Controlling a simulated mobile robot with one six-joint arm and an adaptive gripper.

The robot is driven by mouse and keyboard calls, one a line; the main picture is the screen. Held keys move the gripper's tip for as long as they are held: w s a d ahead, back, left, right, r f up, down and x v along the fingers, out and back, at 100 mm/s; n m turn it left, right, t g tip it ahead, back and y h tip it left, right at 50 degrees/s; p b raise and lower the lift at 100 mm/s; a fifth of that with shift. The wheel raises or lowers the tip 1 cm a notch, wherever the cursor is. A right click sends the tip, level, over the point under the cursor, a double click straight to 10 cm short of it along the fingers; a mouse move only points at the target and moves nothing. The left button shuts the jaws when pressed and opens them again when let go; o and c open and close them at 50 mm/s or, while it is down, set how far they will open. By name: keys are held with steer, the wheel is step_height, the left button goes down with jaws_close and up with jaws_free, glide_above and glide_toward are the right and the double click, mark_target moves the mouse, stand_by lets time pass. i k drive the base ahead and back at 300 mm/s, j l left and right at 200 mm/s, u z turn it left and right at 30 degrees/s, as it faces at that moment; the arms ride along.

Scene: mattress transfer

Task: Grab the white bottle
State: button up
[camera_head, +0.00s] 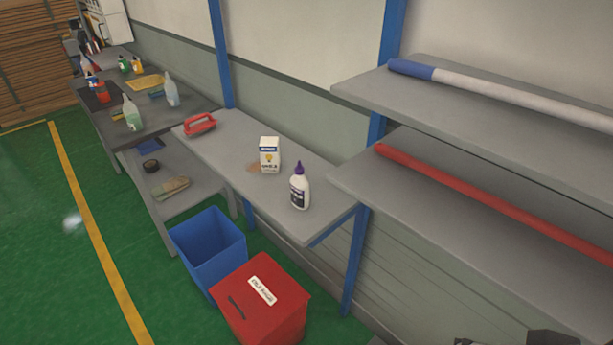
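A white bottle (300,188) with a purple pointed cap and a dark label stands upright near the front right end of a grey wall shelf (315,222). Nothing is holding it. Dark parts (552,338) poke in at the bottom right edge of the picture. They look like part of my arm or gripper, cut off by the frame and well apart from the bottle. Whether the fingers are open or shut does not show.
A white and blue carton (269,155) stands behind the bottle, left of it. A red-handled tool (200,125) lies farther back. A blue bin (210,252) and a red box (262,305) stand below. Higher shelves (450,195) at right hold long rolls. Green floor at left is clear.

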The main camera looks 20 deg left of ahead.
mark_target(300, 186)
steer(key=k, duration=0.2)
steer(key=k+j+z, duration=0.1)
steer(key=k+j, duration=0.15)
steer(key=k, duration=0.2)
steer(key=k+j, duration=0.2)
steer(key=k, duration=0.3)
steer(key=k+j+z, duration=0.15)
steer(key=k, duration=0.3)
steer(key=j+z, duration=0.15)
steer(key=j, duration=1.3)
steer(key=j+z, duration=0.15)
steer(key=j, duration=1.3)
steer(key=i+j+z, duration=0.1)
steer(key=i+j, duration=0.35)
steer(key=i+j+z, duration=0.1)
steer(key=i+j, duration=0.3)
steer(key=j, duration=0.2)
steer(key=i+j, duration=0.4)
steer(key=j, duration=0.2)
steer(key=i, duration=0.25)
steer(key=z, duration=0.05)
